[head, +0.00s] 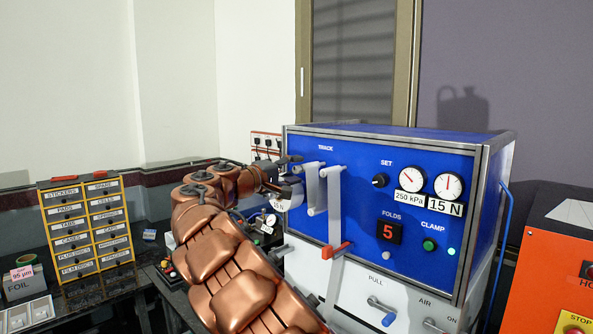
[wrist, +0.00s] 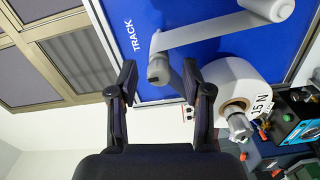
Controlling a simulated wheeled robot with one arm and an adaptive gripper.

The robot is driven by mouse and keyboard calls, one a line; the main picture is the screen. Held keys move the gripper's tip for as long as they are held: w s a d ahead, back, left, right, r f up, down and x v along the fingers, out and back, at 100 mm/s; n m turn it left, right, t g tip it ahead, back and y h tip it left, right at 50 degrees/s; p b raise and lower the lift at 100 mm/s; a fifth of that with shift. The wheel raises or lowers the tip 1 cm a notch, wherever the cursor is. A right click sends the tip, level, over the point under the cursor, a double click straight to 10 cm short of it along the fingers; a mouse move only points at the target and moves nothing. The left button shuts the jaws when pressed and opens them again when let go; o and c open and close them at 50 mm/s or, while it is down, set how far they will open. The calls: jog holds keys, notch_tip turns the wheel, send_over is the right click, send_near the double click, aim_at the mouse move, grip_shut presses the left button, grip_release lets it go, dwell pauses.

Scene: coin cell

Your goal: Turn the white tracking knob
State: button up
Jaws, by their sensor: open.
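The pale knob (wrist: 158,69) sticks out from the blue panel near the TRACK label (wrist: 131,36) in the wrist view. It lies between and slightly beyond the open fingertips of my gripper (wrist: 158,80), with no clear contact. A white web strip (wrist: 200,31) runs close by it. In the head view my gripper (head: 289,172) points at the upper left of the blue machine (head: 370,170), just left of the pale rollers. The knob is hard to tell from the rollers there.
A white roll (wrist: 228,85) hangs close to one finger in the wrist view. Gauges (head: 412,180), the red FOLDS display (head: 390,232) and a red-orange block (head: 336,250) are on the machine. A labelled drawer cabinet (head: 88,228) stands at left, an orange unit (head: 550,265) at right.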

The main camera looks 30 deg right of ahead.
jog(key=v, duration=1.2)
jog(key=shift+d, duration=0.1)
